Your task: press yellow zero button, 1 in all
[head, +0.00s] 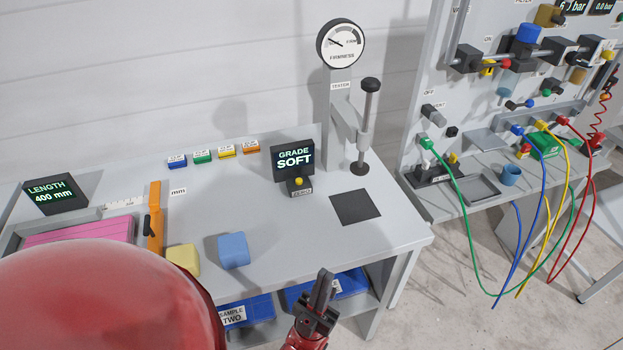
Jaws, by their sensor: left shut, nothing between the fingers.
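The yellow zero button (298,181) sits on a small black box below the dark display reading GRADE SOFT (293,155), on the grey bench top. A small white label is just below it. My left gripper (324,275) is shut and empty, with dark fingers pointing up. In the head view it appears below and slightly right of the button, by the bench's front edge, and apart from the button. My right gripper is not in view.
A gauge stand with a plunger (370,125) rises right of the display, by a dark square pad (355,207). A blue block (233,251) and a yellow block (183,259) lie on the bench (270,220). Blue bins (250,311) sit below. Hoses hang at right.

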